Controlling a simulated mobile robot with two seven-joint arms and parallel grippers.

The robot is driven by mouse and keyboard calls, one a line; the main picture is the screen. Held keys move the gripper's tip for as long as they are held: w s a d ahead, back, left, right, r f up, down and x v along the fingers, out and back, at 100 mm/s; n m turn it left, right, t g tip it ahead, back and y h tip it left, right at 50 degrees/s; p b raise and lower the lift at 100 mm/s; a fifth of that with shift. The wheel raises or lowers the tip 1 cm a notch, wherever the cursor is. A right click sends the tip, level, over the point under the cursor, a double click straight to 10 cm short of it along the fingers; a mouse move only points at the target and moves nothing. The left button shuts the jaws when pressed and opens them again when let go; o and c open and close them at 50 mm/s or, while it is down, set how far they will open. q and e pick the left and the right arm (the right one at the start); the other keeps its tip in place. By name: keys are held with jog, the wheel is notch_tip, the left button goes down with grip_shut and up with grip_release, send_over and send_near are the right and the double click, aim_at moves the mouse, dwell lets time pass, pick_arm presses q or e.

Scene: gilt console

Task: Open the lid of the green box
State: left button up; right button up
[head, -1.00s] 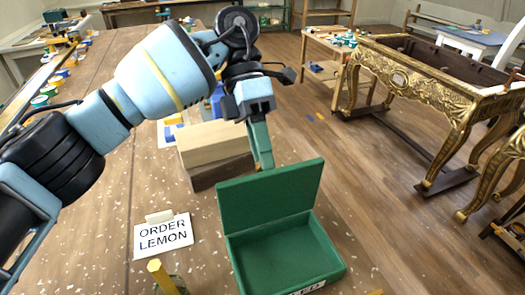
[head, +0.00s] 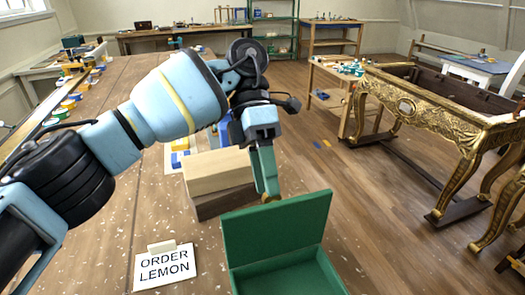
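The green box (head: 290,278) stands on the wooden table at the lower middle, its lower part cut off by the picture edge. Its lid (head: 277,228) is open and stands up at the back, leaning slightly away from the box. The part of the inside that shows looks empty. My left gripper (head: 270,192) hangs behind the lid, with its green fingers pointing down and the tips close to the lid's top edge. I cannot tell whether they touch it. The fingers lie close together in this view, so their opening is unclear. My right gripper is out of view.
A stacked pale and dark wooden block (head: 215,172) stands behind and left of the box. An "ORDER LEMON" card (head: 164,267) stands to the left. The gilt console (head: 425,105) is on the floor at the right. Table space between card and block is clear.

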pick_arm(q)
jog(key=shift+s+r+p+v, duration=0.1)
jog(key=shift+s+p+v, duration=0.05)
jog(key=shift+v, duration=0.8)
jog(key=shift+s+r+p+v, duration=0.1)
jog(key=shift+r+p+v, duration=0.05)
jog(key=shift+v, duration=0.8)
jog(key=shift+s+r+p+v, duration=0.1)
jog(key=shift+s+p+v, duration=0.05)
jog(key=shift+v, duration=0.8)
jog(key=shift+d, duration=0.15)
